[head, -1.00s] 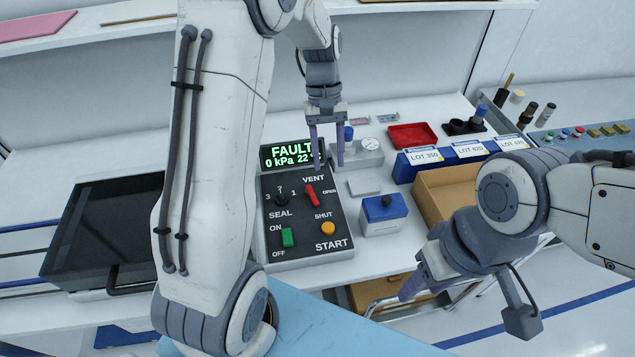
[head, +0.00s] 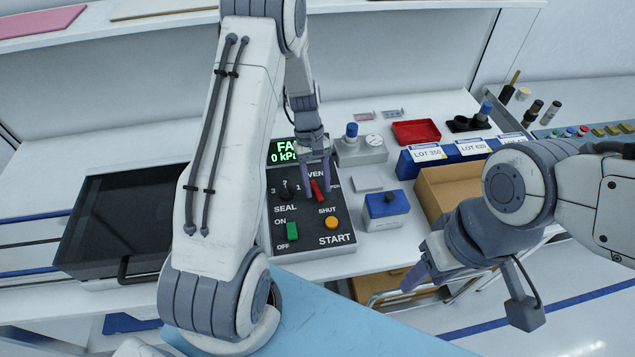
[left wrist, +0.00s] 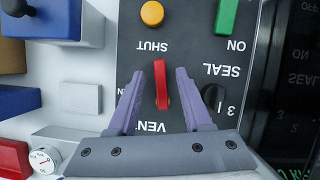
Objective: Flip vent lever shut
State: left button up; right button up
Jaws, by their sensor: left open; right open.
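The red vent lever (head: 317,190) stands on the dark control panel (head: 340,244), between the VENT and SHUT labels. It leans toward the upper left, away from SHUT. The lever also shows in the left wrist view (left wrist: 161,85). My left gripper (head: 316,188) is over the panel, open, with its two purple fingers on either side of the lever. In the left wrist view a gap shows between the lever and each finger (left wrist: 157,92). My right gripper (head: 412,275) is open and empty, off the table's front edge. Its fingertips are partly hidden.
The panel also bears a green switch (head: 292,231), an orange START button (head: 331,222) and a black SEAL knob (left wrist: 213,95). The display (head: 283,151) is partly covered by my left gripper. A blue-topped box (head: 386,211) stands right of the panel.

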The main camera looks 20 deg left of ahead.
pick_arm(q)
jog(key=shift+f, duration=0.15)
grip_shut()
jog(key=shift+s+a+m+y, duration=0.2)
jog(key=shift+m+y, duration=0.2)
jog(key=shift+m, duration=0.7)
grip_release()
jog(key=shift+g, duration=0.3)
jog(key=shift+w+a+r, duration=0.1)
jog(key=shift+w+r, duration=0.1)
jog(key=shift+r, duration=0.25)
jog(key=b+v, duration=0.2)
jog(key=v, duration=0.7)
jog(key=shift+r, duration=0.3)
